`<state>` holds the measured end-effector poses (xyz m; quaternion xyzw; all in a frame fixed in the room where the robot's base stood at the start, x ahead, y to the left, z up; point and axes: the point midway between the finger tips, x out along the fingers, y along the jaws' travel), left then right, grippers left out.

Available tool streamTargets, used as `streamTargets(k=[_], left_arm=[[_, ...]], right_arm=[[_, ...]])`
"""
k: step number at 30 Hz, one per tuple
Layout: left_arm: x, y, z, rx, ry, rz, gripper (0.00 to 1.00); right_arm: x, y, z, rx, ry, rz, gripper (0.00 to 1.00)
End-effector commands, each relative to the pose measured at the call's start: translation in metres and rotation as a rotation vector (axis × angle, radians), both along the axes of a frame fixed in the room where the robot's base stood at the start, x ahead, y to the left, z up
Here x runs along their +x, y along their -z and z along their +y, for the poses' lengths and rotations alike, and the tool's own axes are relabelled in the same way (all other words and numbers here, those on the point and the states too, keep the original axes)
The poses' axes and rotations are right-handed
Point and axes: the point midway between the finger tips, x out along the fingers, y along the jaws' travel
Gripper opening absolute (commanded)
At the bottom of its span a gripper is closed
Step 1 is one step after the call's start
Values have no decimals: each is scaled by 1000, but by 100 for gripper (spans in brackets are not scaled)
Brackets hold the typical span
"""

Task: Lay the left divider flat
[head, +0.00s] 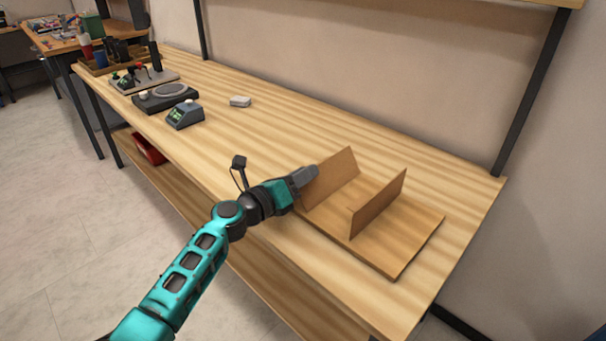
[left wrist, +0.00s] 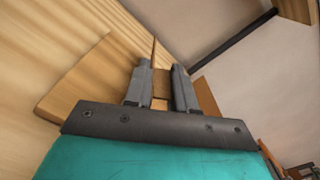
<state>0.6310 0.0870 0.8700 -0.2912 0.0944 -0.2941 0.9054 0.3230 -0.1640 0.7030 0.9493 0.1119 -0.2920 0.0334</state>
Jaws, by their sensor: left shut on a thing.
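The left divider (head: 337,176) is a thin brown panel on the wooden base board (head: 408,246). It stands up from the board and leans to the left, not flat. My left gripper (head: 312,172) is shut on its near left edge. In the left wrist view, the two grey fingers (left wrist: 160,88) have the thin brown panel between them. The right divider (head: 380,203) stands nearly upright on the board, apart from the left one. The fingers hide part of the left divider's near edge. My right gripper is not in view.
The board lies on a long striped wooden workbench (head: 285,132), near its right end.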

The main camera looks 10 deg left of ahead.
Motion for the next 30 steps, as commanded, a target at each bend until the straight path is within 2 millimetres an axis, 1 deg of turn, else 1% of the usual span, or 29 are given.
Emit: streamTargets(k=[5,6,11,18,22,26,30], left_arm=[[-1,1,-2,-1,6,3,0],[-1,1,-2,-1,6,3,28],[-1,1,-2,0,3,2,44],[-1,0,-1,1,1,0,44],[-7,0,4,1,0,2,44],[-23,-1,16,3,0,2,44],[-48,-1,34,3,1,3,44]], right_arm=[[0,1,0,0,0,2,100],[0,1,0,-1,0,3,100],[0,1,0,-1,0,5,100],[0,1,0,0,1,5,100],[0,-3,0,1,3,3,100],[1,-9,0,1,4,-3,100],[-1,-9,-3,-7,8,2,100]])
